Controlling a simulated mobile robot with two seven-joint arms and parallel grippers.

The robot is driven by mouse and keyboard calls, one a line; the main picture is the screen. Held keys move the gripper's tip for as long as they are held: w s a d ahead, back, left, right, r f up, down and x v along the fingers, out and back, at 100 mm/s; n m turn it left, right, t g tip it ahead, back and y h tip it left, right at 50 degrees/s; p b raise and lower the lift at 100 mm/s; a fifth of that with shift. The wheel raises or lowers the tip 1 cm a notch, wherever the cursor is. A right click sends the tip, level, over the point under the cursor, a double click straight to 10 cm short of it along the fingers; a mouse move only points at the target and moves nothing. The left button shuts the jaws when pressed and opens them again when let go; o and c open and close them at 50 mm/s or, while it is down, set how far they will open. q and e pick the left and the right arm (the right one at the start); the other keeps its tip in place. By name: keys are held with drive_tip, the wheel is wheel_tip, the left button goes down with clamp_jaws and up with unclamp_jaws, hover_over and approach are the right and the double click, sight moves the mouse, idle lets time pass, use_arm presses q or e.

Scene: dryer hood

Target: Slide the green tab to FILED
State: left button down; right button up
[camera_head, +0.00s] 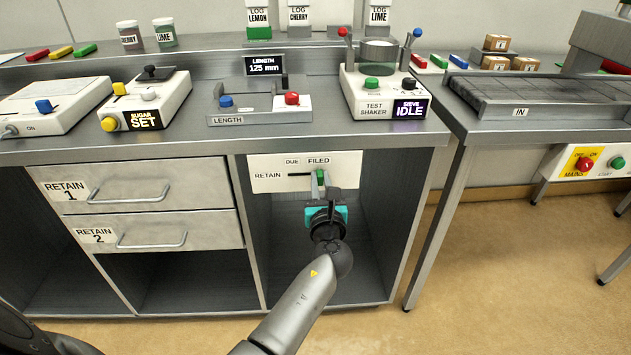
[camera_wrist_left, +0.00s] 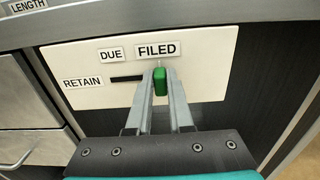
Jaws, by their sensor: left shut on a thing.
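The green tab (camera_head: 320,176) sits at the right end of the slot on the white RETAIN panel (camera_head: 265,181), under the FILED label (camera_head: 319,160). In the left wrist view the green tab (camera_wrist_left: 160,81) is below the FILED label (camera_wrist_left: 157,50), with the dark slot (camera_wrist_left: 126,78) running left from it under DUE (camera_wrist_left: 111,54). My left gripper (camera_head: 321,190) is at the panel. In the wrist view its fingers (camera_wrist_left: 160,88) are on either side of the tab, shut on it. My right gripper is not in view.
Drawers RETAIN 1 (camera_head: 140,186) and RETAIN 2 (camera_head: 150,234) are shut, left of the panel. The counter edge (camera_head: 230,144) overhangs above. An open cabinet bay (camera_head: 383,215) lies behind and below my left gripper. The test shaker (camera_head: 376,95) stands on the counter above.

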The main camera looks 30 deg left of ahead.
use_arm(q)
drive_tip(key=c, duration=0.9)
unclamp_jaws()
drive_tip(key=shift+w+d, duration=0.15)
drive_tip(key=shift+d, duration=0.1)
drive_tip(key=shift+o, duration=0.5)
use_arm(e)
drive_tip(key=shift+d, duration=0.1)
use_arm(q)
drive_tip(key=shift+s, duration=0.25)
drive_tip(key=shift+s+d, duration=0.25)
drive_tip(key=shift+s, duration=0.1)
drive_tip(key=p+v, duration=0.3)
drive_tip(key=v, duration=1.1)
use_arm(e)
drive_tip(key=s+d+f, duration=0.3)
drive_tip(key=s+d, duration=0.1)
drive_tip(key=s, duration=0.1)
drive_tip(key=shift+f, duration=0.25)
